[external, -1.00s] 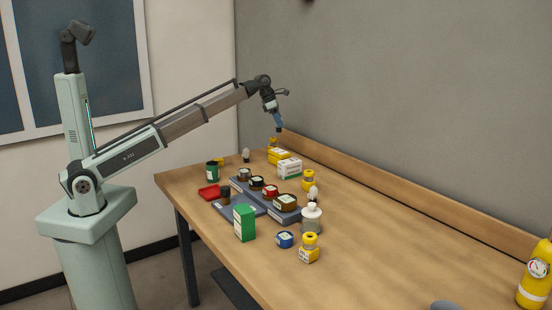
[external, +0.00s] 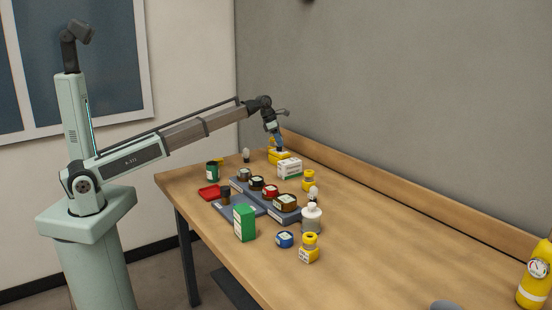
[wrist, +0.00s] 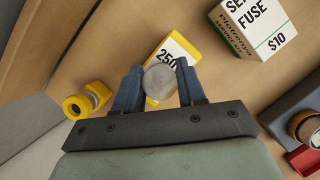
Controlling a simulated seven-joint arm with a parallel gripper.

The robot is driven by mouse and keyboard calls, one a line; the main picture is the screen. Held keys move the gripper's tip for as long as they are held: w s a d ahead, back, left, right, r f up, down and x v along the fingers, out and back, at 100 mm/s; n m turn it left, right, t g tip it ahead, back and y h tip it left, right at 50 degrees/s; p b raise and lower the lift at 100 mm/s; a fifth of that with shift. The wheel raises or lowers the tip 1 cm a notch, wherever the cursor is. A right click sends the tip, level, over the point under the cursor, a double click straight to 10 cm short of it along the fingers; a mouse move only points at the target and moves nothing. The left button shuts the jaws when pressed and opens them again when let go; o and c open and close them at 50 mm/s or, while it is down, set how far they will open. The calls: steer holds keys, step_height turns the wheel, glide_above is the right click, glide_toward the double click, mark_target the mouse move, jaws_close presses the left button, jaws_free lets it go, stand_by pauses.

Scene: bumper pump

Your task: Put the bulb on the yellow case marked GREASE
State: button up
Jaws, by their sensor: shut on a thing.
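My gripper (wrist: 158,84) is shut on a pale round bulb (wrist: 160,82), which shows between the blue fingers in the wrist view. In the external view my gripper (external: 281,149) is low over a yellow case (external: 278,157) at the far end of the table. The yellow case also shows in the wrist view (wrist: 190,52), beyond and partly behind the bulb. Its white label reads "250"; the rest is hidden and I cannot read GREASE. I cannot tell whether the bulb touches the case.
A white and green fuse box (wrist: 258,27) stands right beside the yellow case. Two other bulbs stand on the table (external: 246,155), (external: 313,193). A grey stepped rack (external: 285,215) holds several jars.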

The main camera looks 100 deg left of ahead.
steer(key=shift+f, duration=0.1)
steer(key=o, duration=1)
steer(key=v, duration=1.2)
steer(key=shift+d, duration=0.1)
